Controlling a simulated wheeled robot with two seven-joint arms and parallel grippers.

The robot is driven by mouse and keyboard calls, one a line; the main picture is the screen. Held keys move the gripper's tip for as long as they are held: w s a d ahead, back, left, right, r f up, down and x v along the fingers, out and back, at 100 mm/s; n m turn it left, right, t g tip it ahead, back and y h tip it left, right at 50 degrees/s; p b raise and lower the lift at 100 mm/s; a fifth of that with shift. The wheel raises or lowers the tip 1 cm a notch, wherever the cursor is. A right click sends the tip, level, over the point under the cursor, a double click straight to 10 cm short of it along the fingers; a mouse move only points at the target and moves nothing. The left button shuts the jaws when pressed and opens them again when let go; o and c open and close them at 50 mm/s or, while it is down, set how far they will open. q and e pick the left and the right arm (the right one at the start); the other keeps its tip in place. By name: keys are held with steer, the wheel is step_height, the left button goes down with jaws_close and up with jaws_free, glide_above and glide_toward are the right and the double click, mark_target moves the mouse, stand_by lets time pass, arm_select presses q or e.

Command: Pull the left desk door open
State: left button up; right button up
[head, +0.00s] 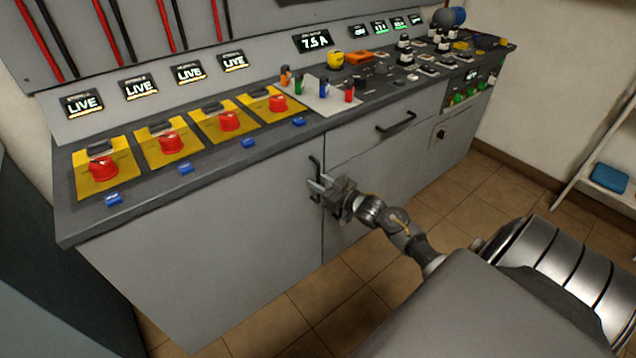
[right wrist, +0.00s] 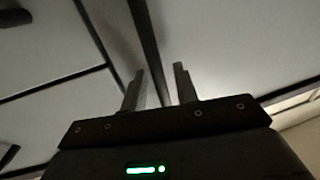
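The left desk door (head: 205,255) is a wide grey panel under the desk top, and it looks shut, flush with the front. Its black upright bar handle (head: 314,166) is near the panel's right edge. My right gripper (head: 318,187) is at the handle's lower part. In the right wrist view its two fingers (right wrist: 160,88) are apart, and the dark handle bar (right wrist: 146,40) runs between them with gaps showing on both sides. Whether a finger touches the bar is unclear. My left gripper is in neither view.
A drawer with a black handle (head: 396,122) is right of the door. The desk top carries red knobs on yellow plates (head: 168,143) and several small items. Tiled floor (head: 285,318) is open before the desk. A white shelf (head: 600,180) stands at the right.

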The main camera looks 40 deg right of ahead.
steer(key=shift+w, duration=0.15)
steer(key=shift+c, duration=0.3)
jaws_close()
steer(key=shift+a, duration=0.1)
